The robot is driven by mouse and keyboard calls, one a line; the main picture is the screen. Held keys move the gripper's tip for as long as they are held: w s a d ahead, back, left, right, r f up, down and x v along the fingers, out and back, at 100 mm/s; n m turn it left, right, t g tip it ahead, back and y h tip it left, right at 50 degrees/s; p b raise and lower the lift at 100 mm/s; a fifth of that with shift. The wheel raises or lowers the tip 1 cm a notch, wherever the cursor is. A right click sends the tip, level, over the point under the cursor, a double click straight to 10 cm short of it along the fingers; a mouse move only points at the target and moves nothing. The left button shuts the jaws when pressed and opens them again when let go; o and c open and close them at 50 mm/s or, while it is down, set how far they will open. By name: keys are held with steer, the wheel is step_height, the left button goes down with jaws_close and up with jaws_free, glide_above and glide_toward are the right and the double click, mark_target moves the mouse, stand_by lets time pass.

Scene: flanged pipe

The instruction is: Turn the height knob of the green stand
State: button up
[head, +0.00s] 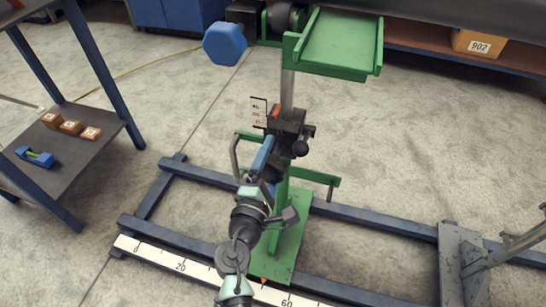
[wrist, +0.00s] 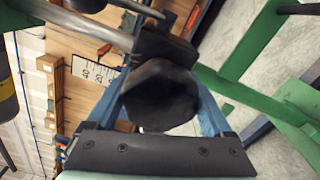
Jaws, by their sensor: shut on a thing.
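The green stand (head: 287,235) rises from the rail frame, with a grey post (head: 287,95) and a green tray (head: 340,42) on top. A black clamp (head: 287,125) sits on the post. My gripper (head: 264,158) is at the clamp's near side, with its blue fingers pointing up at it. In the wrist view, the dark faceted height knob (wrist: 160,95) lies between the two blue fingers of my gripper (wrist: 162,88), which are shut on it. In the head view my fingers hide this knob. A small scale (head: 259,112) with an orange pointer (head: 276,111) stands beside the clamp.
A blue hexagonal knob (head: 225,43) sticks out left of the tray. A dark shelf (head: 75,150) with orange blocks (head: 70,127) stands at left. A ruler (head: 180,267) runs along the front rail. A grey bracket (head: 463,262) stands at right.

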steer(key=shift+f, duration=0.15)
steer(key=o, duration=1.1)
steer(key=shift+s, duration=0.1)
steer(key=p+v, duration=0.1)
steer(key=v, duration=1.2)
steer(key=shift+p, duration=0.35)
